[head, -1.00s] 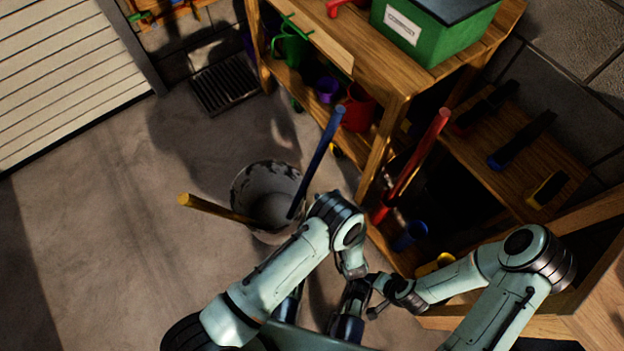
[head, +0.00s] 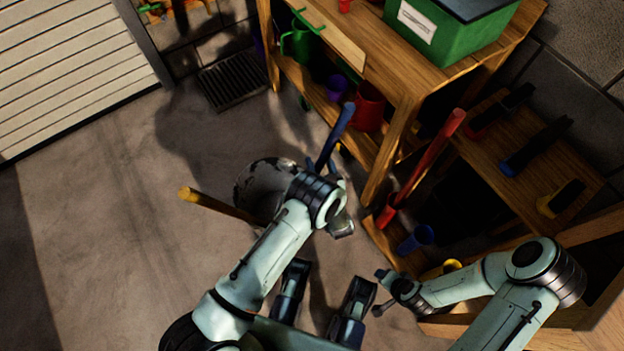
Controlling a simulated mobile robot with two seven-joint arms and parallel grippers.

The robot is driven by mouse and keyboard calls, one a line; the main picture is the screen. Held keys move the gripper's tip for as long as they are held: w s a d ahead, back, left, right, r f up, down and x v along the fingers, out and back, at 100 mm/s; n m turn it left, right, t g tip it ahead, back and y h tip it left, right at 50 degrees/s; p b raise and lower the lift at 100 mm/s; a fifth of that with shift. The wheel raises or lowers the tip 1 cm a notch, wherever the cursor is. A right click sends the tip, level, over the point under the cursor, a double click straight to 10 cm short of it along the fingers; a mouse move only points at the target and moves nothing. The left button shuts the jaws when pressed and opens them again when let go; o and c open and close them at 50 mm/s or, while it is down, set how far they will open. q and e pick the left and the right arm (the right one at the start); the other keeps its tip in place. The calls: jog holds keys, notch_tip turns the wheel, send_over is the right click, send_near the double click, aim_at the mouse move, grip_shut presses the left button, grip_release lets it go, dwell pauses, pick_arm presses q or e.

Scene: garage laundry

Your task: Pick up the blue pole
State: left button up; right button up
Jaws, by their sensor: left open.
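The blue pole (head: 338,135) leans up and to the right from a grey, stained bucket (head: 250,184). Its lower part is hidden behind my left arm. My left gripper (head: 343,226) is open, just below and right of the pole in the picture. Its fingers are mostly hidden by the wrist, and I see nothing held in it. Whether it touches the pole I cannot tell. My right gripper (head: 386,288) is lower right, away from the pole; its jaws are too small and dark to read.
A yellow pole (head: 215,205) sticks out leftward from the bucket. A wooden shelf unit (head: 398,150) stands close on the right, with a red pole (head: 430,155), a red pot (head: 368,105) and a green box (head: 450,38). The floor to the left is clear.

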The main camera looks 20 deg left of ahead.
pick_arm(q)
grip_shut()
jog(key=shift+r, duration=0.15)
pick_arm(e)
jog(key=shift+r, duration=0.1)
pick_arm(q)
notch_tip(320, 180, up, 20)
jog(key=p, duration=0.5)
pick_arm(e)
jog(key=s+a+r+g+y, duration=0.1)
jog(key=s+a+r+g, duration=0.1)
jog(key=s+a+r, duration=0.2)
jog(key=s+r, duration=0.2)
jog(key=s, duration=0.2)
jog(key=shift+n+g, duration=0.3)
jog(key=shift+s, duration=0.1)
jog(key=shift+r, duration=0.1)
